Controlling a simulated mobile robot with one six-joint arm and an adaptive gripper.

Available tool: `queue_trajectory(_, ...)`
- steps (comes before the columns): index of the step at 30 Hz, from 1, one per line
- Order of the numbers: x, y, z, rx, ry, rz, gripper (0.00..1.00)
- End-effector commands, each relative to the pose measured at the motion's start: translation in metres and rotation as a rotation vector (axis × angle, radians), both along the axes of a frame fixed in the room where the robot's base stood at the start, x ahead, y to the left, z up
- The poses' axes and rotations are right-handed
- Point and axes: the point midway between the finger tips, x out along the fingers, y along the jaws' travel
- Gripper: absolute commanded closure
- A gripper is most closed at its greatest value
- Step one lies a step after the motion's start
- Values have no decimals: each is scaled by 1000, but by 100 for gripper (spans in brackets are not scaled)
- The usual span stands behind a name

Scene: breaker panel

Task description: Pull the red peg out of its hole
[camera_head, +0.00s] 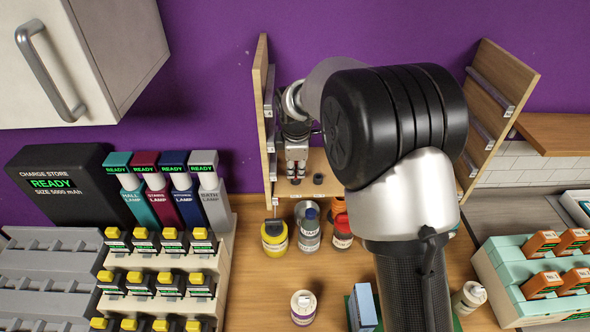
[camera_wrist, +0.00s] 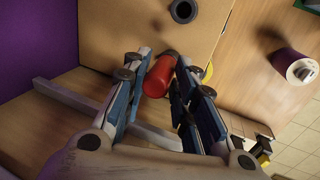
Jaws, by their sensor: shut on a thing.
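The red peg (camera_wrist: 159,76) lies between the two fingers of my gripper (camera_wrist: 164,60) in the wrist view, and the gripper is shut on it. The peg's far end points at a wooden board (camera_wrist: 120,30); I cannot tell whether it still sits in a hole there. A dark round ring (camera_wrist: 183,11) on the board lies beyond the peg. A dark round ring (camera_head: 318,179) is just right of the fingers.
Below the gripper in the head view stand a yellow jar (camera_head: 274,240), a grey bottle (camera_head: 310,232) and a red jar (camera_head: 342,232). A purple-and-white jar (camera_head: 303,307) stands nearer.

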Motion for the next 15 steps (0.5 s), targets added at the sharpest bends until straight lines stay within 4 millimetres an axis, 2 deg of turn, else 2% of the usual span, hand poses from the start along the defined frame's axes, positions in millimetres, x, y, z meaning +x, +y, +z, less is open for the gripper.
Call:
queue_trajectory(11,1,0,0,0,-3,0,100)
queue_trajectory(15,1,0,6,0,-3,0,100)
